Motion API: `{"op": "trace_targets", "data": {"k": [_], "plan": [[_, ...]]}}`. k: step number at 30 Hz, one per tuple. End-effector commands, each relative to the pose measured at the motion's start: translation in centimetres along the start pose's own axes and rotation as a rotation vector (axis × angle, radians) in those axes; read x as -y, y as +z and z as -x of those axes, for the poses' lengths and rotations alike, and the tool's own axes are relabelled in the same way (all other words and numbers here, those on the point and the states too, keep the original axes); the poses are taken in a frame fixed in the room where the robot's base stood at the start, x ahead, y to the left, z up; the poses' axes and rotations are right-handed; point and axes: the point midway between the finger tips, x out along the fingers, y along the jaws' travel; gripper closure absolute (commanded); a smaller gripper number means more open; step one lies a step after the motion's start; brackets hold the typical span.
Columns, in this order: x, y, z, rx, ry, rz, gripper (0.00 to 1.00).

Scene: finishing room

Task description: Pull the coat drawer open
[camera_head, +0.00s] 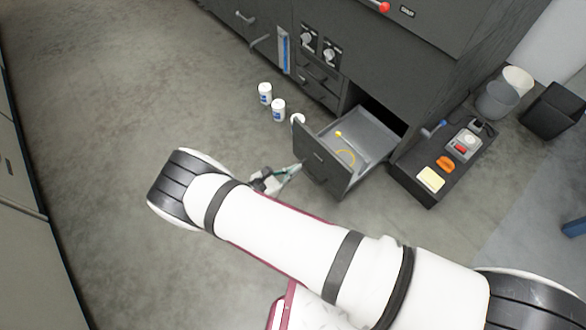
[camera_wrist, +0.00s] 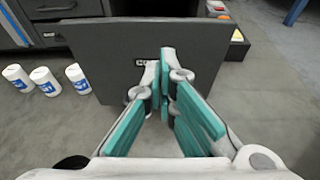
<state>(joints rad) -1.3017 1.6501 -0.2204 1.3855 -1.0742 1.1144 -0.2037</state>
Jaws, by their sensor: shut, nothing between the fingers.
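The coat drawer (camera_head: 322,158) is a dark grey drawer low in the cabinet. It stands pulled out, with its light inside showing and a yellow curved item lying in it. In the wrist view its flat front (camera_wrist: 105,60) fills the upper middle, and a small label, partly hidden by my fingers, reads "CO". My gripper (camera_head: 294,169) is just in front of the drawer front, and in the wrist view its teal-padded fingers (camera_wrist: 166,62) are closed together with nothing between them. The drawer's handle is not clearly seen behind the fingers. I cannot tell whether the fingertips touch the front.
The dark cabinet (camera_head: 372,62) stands behind, with more drawers and knobs. White jars (camera_head: 278,110) stand on the floor left of the drawer. A low dark box (camera_head: 405,183) right of it bears an orange item, a yellow block and a grey device. Floor at left is clear.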

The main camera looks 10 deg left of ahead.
Motion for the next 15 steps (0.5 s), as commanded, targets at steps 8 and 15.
{"op": "trace_targets", "data": {"k": [8,15], "plan": [[0.1,-0.1,-5.8,0.002,-0.004,0.000,1.00],[0.1,0.6,-9.3,0.000,-0.004,-0.001,1.00]]}}
